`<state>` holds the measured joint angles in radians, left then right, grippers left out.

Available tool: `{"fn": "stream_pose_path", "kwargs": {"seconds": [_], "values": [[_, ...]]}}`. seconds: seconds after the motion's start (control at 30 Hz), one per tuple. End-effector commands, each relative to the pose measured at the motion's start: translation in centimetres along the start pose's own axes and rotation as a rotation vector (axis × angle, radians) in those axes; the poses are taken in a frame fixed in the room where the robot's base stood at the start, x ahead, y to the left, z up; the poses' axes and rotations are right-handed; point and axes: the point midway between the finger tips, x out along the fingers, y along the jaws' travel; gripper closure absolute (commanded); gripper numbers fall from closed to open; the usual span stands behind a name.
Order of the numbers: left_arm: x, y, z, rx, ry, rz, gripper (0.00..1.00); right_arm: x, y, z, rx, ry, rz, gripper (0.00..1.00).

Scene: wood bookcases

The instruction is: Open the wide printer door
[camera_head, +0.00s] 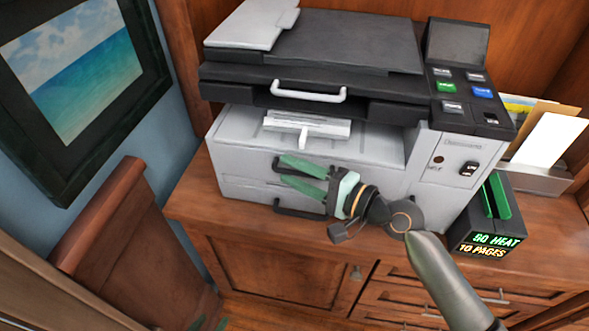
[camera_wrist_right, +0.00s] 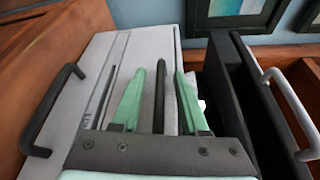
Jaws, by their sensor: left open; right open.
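The white and black printer (camera_head: 390,150) stands on a wooden cabinet. Its pale front has a broad upper panel (camera_head: 240,160) and a lower drawer with a dark handle (camera_head: 300,211). An upper dark handle (camera_head: 277,163) is partly hidden by my right gripper (camera_head: 303,176). The right gripper is open in front of the panel. In the right wrist view a dark bar (camera_wrist_right: 159,95) lies between its green fingers; I cannot tell if they touch it. Green tips of my left gripper (camera_head: 209,323) show at the bottom edge, apart from the printer. Which panel is the wide door is unclear.
A light handle (camera_head: 308,92) sticks out from the black scanner section above. A black box with green slots (camera_head: 487,215) and a paper holder (camera_head: 545,178) stand to the right. A wooden chair-like piece (camera_head: 110,230) is at the left. Cabinet drawers lie below.

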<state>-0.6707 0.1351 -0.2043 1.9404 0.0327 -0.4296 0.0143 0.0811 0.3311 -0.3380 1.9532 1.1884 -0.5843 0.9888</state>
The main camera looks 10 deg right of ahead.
Motion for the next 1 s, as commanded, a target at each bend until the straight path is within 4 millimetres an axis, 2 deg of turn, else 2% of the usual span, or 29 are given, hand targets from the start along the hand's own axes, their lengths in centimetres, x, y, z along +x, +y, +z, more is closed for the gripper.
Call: {"fn": "stream_pose_path", "kwargs": {"seconds": [0.23, 0.6, 1.0], "values": [[0.03, -0.05, -0.01, -0.001, 0.0, -0.001, 0.5, 0.03, 0.0, 0.0, 0.0, 0.0, 0.0, 0.59], [0.16, -0.11, -0.25, 0.0, 0.002, -0.002, 0.5, -0.01, -0.01, -0.01, -0.001, 0.0, 0.0, 1.0], [0.16, -0.06, -0.27, 0.0, 0.002, -0.001, 0.5, -0.02, 0.01, -0.02, -0.001, 0.0, 0.0, 1.0]]}}
